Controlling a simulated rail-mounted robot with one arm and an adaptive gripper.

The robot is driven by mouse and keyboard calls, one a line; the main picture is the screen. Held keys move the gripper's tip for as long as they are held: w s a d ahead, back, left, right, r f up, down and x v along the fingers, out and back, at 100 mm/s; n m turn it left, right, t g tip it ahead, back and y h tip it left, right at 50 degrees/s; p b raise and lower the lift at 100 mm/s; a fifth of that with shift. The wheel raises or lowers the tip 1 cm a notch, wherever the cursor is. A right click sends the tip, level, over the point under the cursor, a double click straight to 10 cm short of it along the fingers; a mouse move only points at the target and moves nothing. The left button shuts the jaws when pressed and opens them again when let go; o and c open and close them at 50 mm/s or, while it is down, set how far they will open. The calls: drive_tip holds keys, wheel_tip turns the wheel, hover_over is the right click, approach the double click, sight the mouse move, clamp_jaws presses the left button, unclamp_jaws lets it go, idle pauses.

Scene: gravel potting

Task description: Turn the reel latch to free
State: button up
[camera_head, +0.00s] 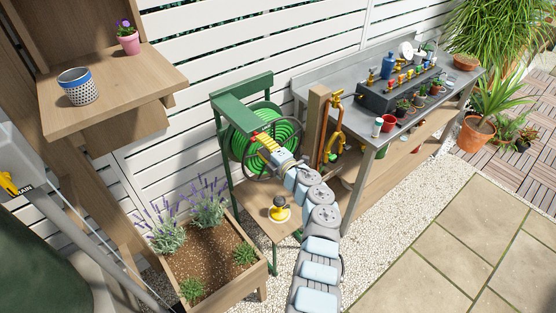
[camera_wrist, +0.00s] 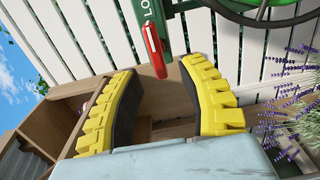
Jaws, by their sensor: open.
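The reel latch (camera_wrist: 154,48) is a red lever on the green reel frame (camera_wrist: 174,8), under partly cut-off white lettering that starts "LO". My gripper (camera_wrist: 162,72) has yellow ribbed fingers, open and empty. In the wrist view the lever's lower end appears between the fingertips; I see no contact. In the head view the green hose reel (camera_head: 238,152) hangs in its green stand (camera_head: 221,170). My gripper (camera_head: 263,141) is in front of it, near a small red part at the reel's upper side. The gripper partly hides the reel and latch there.
A dark handwheel (camera_head: 246,169) is close to my gripper. A yellow-and-black knob (camera_head: 279,209) stands on the wooden shelf below. A planter (camera_head: 212,262) with lavender is at lower left. A wooden post (camera_head: 317,130) and grey bench (camera_head: 350,82) are to the right.

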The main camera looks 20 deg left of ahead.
drive_tip(key=v, duration=0.8)
drive_tip(key=shift+d, duration=0.2)
drive_tip(key=shift+s, duration=0.15)
idle(0.4)
